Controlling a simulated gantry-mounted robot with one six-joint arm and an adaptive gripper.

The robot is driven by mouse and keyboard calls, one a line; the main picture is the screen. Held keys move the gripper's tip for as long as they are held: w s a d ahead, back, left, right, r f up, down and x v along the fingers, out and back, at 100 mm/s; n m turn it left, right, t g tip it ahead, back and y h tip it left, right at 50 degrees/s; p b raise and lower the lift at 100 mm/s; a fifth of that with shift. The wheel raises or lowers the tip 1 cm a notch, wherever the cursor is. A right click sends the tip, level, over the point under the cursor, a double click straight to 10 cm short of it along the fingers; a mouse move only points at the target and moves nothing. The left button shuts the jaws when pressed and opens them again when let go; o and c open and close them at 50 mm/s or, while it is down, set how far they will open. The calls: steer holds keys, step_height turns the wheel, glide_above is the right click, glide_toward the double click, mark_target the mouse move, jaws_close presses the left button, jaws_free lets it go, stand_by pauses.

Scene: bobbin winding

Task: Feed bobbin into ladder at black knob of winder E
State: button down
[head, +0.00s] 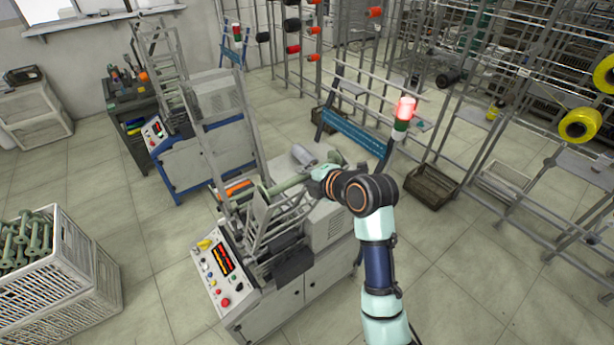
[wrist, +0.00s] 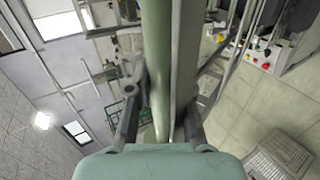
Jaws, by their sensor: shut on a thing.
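The near winder (head: 315,240) is a grey cabinet with a control panel (head: 222,262) on its front. A tall grey metal ladder (head: 212,150) rises from it, with slanted rails below. My gripper (head: 315,180) is over the winder's top; in the wrist view its two fingers (wrist: 165,105) close on a green bobbin (wrist: 157,50). The bobbin's green shaft also shows beside the gripper in the head view (head: 288,184). A grey metal bar (wrist: 185,50) runs beside the bobbin between the fingers.
A white crate of green bobbins (head: 55,285) stands at the left. A second winder (head: 205,150) with a blue base is behind. A lit signal lamp (head: 405,108) and tall yarn racks (head: 470,130) are to the right. Floor is clear at the lower right.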

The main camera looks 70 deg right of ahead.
steer(key=shift+w+d+f+b, duration=0.2)
steer(key=shift+w+f+b, duration=0.1)
steer(key=shift+f+b, duration=0.4)
steer(key=shift+w+d+f+b, duration=0.15)
steer(key=shift+w+f+b, duration=0.25)
steer(key=shift+f, duration=0.45)
steer(key=shift+f, duration=0.1)
steer(key=shift+w+d+f+b, duration=0.2)
steer(key=shift+w+f+b, duration=0.1)
steer(key=shift+f+b, duration=0.55)
steer(key=shift+w+d+f+b, duration=0.2)
steer(key=shift+w+f+b, duration=0.15)
steer(key=shift+f+b, duration=0.5)
steer(key=shift+w+d+f+b, duration=0.2)
steer(key=shift+w+f+b, duration=0.1)
steer(key=shift+f+b, duration=0.55)
steer(key=shift+f, duration=0.15)
steer(key=f+b, duration=0.1)
steer(key=w+f+b, duration=0.1)
steer(key=d+f+b, duration=0.1)
steer(key=shift+w+f, duration=0.25)
steer(key=shift+f, duration=0.05)
steer(key=c, duration=1)
jaws_free()
